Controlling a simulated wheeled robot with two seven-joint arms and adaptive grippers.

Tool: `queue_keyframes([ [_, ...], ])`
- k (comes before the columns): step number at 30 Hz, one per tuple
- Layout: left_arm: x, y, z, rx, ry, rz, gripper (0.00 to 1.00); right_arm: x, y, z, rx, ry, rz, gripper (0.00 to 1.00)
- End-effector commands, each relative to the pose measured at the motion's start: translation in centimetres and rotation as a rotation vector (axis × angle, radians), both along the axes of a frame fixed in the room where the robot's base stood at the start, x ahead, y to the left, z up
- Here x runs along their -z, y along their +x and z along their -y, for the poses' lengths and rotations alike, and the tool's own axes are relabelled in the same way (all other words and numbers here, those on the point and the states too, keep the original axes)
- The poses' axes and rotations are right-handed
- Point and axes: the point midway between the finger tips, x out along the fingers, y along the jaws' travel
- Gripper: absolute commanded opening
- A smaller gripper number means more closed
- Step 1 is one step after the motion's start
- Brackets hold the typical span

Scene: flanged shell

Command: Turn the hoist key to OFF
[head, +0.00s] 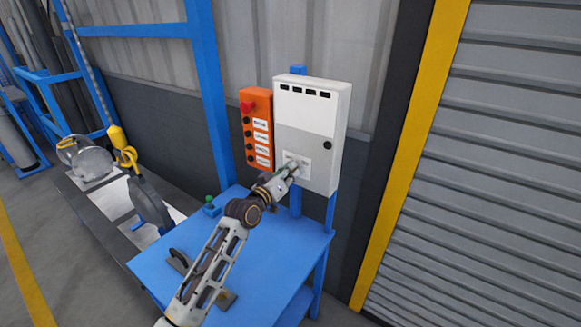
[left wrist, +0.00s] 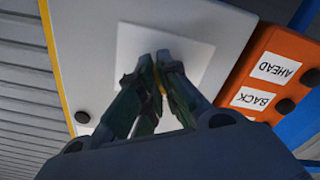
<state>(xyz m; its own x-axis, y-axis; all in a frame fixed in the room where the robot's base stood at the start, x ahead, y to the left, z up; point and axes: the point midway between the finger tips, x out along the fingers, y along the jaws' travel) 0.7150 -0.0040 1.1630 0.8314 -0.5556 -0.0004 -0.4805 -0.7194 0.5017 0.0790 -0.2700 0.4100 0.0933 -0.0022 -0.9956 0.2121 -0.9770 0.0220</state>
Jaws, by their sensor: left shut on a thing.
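A light grey control box (head: 309,127) stands on a blue post behind the blue table, with a white label plate (head: 302,164) low on its front. My left gripper (head: 294,167) reaches up to this plate. In the left wrist view the gripper (left wrist: 160,62) has its fingers close together against the white plate (left wrist: 190,48). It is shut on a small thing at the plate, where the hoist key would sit. The key (left wrist: 157,76) is almost wholly hidden between the fingers; its angle cannot be told. My right gripper is not in view.
An orange button box (head: 257,128) with a red button and labelled black buttons is mounted just left of the grey box; it is close to the gripper in the wrist view. The blue table (head: 277,243) stands below. A shutter (head: 480,170) is at the right.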

Motion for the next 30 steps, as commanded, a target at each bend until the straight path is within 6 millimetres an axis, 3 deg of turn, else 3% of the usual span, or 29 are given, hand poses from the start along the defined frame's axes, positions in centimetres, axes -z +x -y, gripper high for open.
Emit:
queue_keyframes([
  [12,-0.1,0.0,0.0,-0.001,-0.194,-0.129,0.0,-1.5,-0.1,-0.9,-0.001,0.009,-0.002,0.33],
  [28,-0.1,0.0,-0.1,-0.001,-0.217,-0.143,0.0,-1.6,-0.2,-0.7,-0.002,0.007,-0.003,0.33],
  [30,-0.1,0.0,0.0,-0.001,-0.217,-0.143,0.14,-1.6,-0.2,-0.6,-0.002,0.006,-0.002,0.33],
])
